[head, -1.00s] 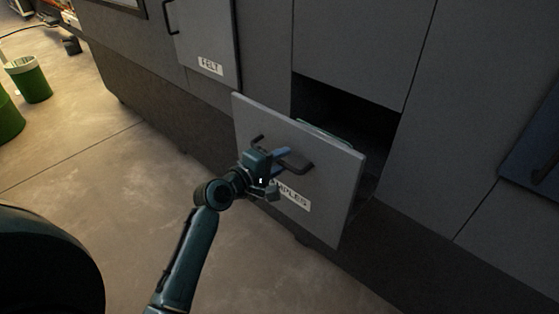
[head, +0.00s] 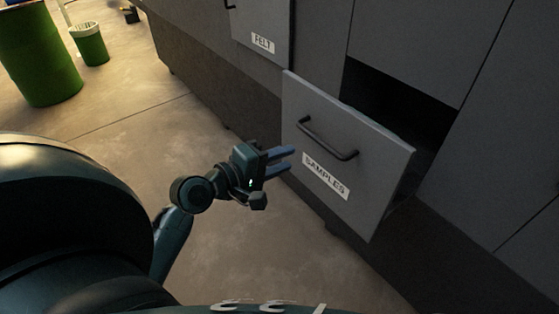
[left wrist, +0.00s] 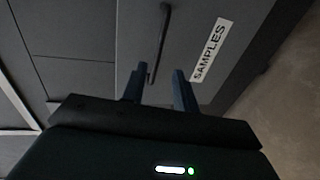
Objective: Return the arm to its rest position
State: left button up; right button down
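My left gripper (head: 287,160) is in the middle of the head view, on the near side of a grey drawer front (head: 375,160) labelled SAMPLES. Its two blue fingers are apart with nothing between them, and they also show in the left wrist view (left wrist: 162,88). The drawer stands pulled out from the cabinet, and its dark handle (head: 328,140) is clear of the fingers. My right gripper does not show.
A dark opening (head: 400,100) shows behind the drawer front. A grey front labelled FELT (head: 262,42) is farther left on the cabinet. A green drum (head: 38,55) and a green bin (head: 91,46) stand at upper left.

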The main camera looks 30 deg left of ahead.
pick_arm(q)
jog(key=shift+s, duration=0.15)
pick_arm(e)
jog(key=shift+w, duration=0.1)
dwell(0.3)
pick_arm(q)
jog(key=s+d+f+m+g+y, duration=0.1)
jog(key=s+d+f+m+g, duration=0.1)
jog(key=s+d+f+m, duration=0.3)
jog(key=s+d+f+m+g+y+p, duration=0.1)
jog(key=s+d+f+m, duration=0.4)
jog(key=f+m, duration=0.7)
jog(key=shift+s+d+f+g, duration=0.35)
jog(key=shift+s+f+g, duration=0.25)
jog(key=shift+s, duration=0.5)
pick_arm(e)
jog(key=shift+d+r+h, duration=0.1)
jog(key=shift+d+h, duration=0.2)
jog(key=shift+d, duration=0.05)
pick_arm(q)
jog(key=shift+f, duration=0.1)
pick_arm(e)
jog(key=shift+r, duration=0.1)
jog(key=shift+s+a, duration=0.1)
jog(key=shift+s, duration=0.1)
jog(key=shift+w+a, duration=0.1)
